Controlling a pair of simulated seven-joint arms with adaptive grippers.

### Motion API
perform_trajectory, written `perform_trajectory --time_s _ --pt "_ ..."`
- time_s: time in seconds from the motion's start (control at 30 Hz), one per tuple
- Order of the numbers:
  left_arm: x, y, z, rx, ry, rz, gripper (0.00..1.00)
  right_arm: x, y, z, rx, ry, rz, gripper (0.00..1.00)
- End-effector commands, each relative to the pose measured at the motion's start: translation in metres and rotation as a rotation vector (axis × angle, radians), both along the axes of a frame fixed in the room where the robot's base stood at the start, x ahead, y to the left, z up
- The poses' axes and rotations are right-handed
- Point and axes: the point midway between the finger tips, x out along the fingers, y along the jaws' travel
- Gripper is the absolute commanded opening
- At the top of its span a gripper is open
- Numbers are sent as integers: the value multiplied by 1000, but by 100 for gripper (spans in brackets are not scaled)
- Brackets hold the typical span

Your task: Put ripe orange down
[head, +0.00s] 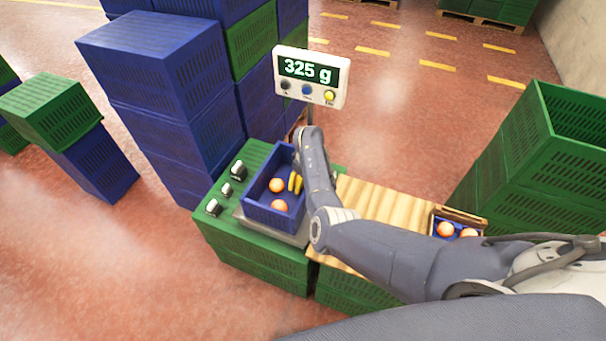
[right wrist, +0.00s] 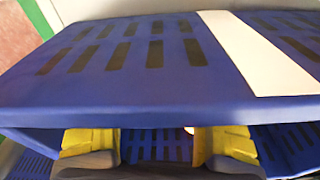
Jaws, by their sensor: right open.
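A blue crate (head: 262,217) sits on the scale plate (head: 250,222) with two oranges inside, an upper orange (head: 277,185) and a lower orange (head: 279,205). My right gripper (head: 295,183) reaches into the right side of this crate, its yellow fingertips just right of the oranges. In the right wrist view, the gripper (right wrist: 160,146) is open with its yellow fingers apart, and the crate's blue wall (right wrist: 150,60) fills much of the picture. Only the slotted blue surface shows between the fingers, with a small pale orange sliver by the right finger. My left gripper is out of view.
The scale display (head: 308,70) reads 325 g. A small container (head: 458,216) with oranges stands at the right end of the wooden slats (head: 375,200). Blue crate stacks (head: 165,100) rise behind left; green crates (head: 550,150) stand at right. Small dark-and-white devices (head: 226,190) sit left of the scale.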

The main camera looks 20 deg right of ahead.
Motion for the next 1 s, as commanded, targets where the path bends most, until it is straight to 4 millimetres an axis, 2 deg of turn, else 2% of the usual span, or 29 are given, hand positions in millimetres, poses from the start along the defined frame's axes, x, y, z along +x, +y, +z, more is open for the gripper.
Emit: perform_trajectory --time_s 0.23,0.6,0.8,1.0 --pt "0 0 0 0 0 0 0 -2 -2 28 1 -3 -2 68" --pt "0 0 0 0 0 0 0 -8 -7 90 1 -3 -1 68" --pt "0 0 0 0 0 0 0 -10 -9 111 -1 -1 0 68" --pt "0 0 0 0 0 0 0 -11 -9 119 -1 -1 0 68"
